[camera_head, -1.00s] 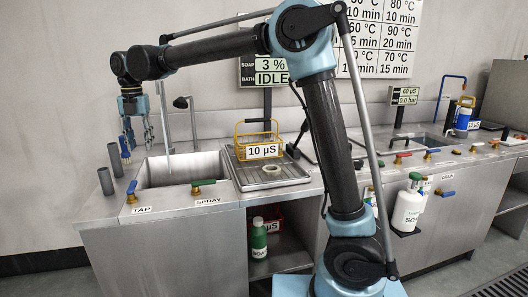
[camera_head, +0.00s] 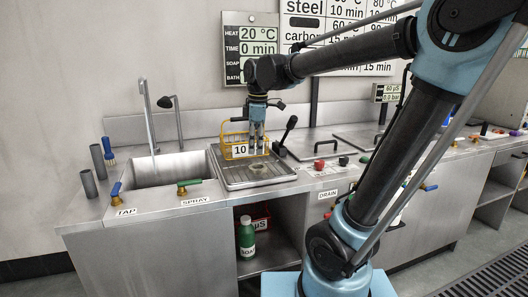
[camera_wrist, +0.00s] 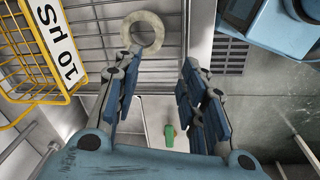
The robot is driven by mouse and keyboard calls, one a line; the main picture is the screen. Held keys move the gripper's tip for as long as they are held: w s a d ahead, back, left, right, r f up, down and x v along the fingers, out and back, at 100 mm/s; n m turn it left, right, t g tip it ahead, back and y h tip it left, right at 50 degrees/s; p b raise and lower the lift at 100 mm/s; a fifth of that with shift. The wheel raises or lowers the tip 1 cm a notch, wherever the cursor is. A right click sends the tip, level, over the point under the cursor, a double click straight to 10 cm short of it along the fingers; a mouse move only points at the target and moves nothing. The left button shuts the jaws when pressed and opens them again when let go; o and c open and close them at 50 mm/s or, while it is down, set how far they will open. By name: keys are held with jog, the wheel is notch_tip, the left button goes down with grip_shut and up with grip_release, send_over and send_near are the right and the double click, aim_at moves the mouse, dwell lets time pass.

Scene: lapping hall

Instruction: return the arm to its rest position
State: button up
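My gripper (camera_head: 257,148) hangs from my arm, pointing down, in front of the yellow wire basket (camera_head: 233,139) in the head view. In the wrist view its blue-padded fingers (camera_wrist: 155,100) are apart with nothing held between them. The basket (camera_wrist: 20,45) and its "10 µS" label show at the left of the wrist view. A pale ring (camera_head: 257,167) lies on the wire drain rack (camera_head: 250,183); it also shows beyond the fingers in the wrist view (camera_wrist: 143,33). My gripper hides part of the basket.
The sink (camera_head: 165,171) is left of the rack. A blue brush (camera_head: 109,148) stands by grey tubes (camera_head: 87,183) at the far left. A black lever (camera_head: 285,132) rises right of my gripper. A green bottle (camera_head: 246,236) stands on the shelf below.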

jog(key=s+d+f+m, duration=0.8)
jog(key=d+f+m, duration=0.1)
jog(key=d, duration=0.2)
jog(key=s+d+f+m+t, duration=0.1)
jog(key=s+d+f+m, duration=0.7)
jog(key=d+f+m, duration=0.1)
jog(key=shift+d+f+h, duration=0.3)
jog(key=shift+d+f, duration=0.25)
jog(key=shift+d, duration=0.4)
jog(key=shift+c, duration=0.6)
jog(key=shift+s, duration=0.2)
